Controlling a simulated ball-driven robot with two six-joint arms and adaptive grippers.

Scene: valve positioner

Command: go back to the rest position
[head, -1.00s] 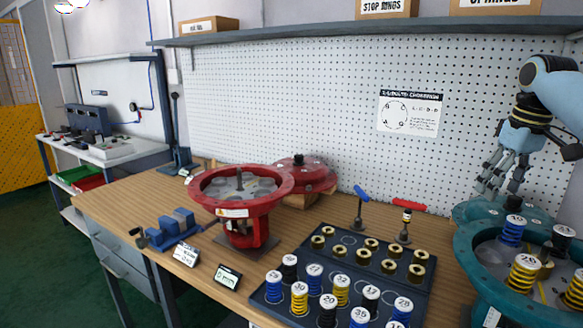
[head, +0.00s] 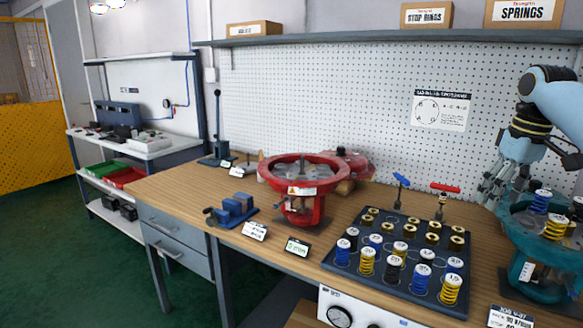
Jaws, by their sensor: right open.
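My right gripper (head: 492,190) is at the right, with its fingers spread and nothing between them. It hangs beside the left rim of the teal actuator housing (head: 515,222), which holds blue and yellow springs (head: 556,227). I cannot tell whether a fingertip touches that rim. My left gripper is not in view. The red actuator housing (head: 318,180) stands open on the wooden bench (head: 190,187). A dark tray (head: 385,283) of numbered springs and brass rings lies in front of the pegboard.
A red cover (head: 352,160) sits behind the red housing. Blue and red T-handled tools (head: 445,188) stand behind the tray. A blue vise (head: 232,208) and small label cards (head: 297,247) are at the bench front. Bare bench shows at the left. A shelf (head: 400,38) with boxes runs above.

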